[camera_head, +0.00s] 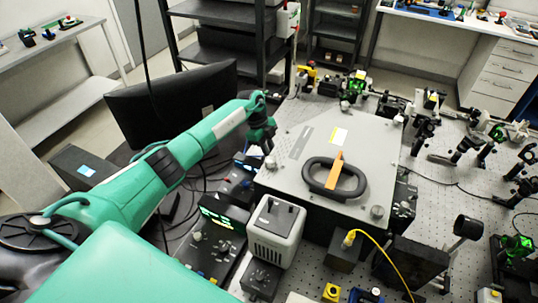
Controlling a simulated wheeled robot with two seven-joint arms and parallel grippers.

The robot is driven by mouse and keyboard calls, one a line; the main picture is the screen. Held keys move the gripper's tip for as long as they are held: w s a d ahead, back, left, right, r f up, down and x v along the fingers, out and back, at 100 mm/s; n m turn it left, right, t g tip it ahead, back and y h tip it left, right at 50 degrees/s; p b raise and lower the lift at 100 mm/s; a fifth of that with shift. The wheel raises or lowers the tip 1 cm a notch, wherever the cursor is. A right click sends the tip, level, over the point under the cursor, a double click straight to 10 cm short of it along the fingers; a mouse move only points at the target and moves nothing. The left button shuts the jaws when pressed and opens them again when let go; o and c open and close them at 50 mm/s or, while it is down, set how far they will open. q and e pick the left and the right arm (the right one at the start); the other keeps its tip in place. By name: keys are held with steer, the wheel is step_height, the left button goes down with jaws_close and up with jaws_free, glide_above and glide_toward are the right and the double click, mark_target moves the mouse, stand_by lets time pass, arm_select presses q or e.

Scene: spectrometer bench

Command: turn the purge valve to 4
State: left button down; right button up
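A flat grey box (300,190) stands on the bench, with a yellow label and a grey label on its lid. On the lid sits a black oval ring (318,188) with an orange bar (336,172) across it, pointing up and slightly right. This may be the purge valve, but I cannot tell; no numbers are readable. My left arm reaches in from the left. Its dark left gripper (269,146) points down at the box's left back edge, left of the ring and apart from it. Its fingers are too small to judge. My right gripper is out of view.
A dark monitor (175,95) stands behind my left arm. A light grey unit (275,228) and a green-lit instrument (222,218) stand in front of the box. A yellow cable (385,255) runs forward. Several optics mounts crowd the right of the perforated bench (440,205).

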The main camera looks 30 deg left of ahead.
arm_select(q)
steer(key=shift+m, duration=0.3)
steer(key=shift+b, duration=0.35)
steer(key=c, duration=1.3)
jaws_free()
steer(key=shift+c, duration=0.2)
steer(key=b+v, duration=0.4)
steer(key=v, duration=1)
steer(key=shift+w+b, duration=0.25)
steer(key=shift+b, duration=0.1)
steer(key=shift+f, duration=0.1)
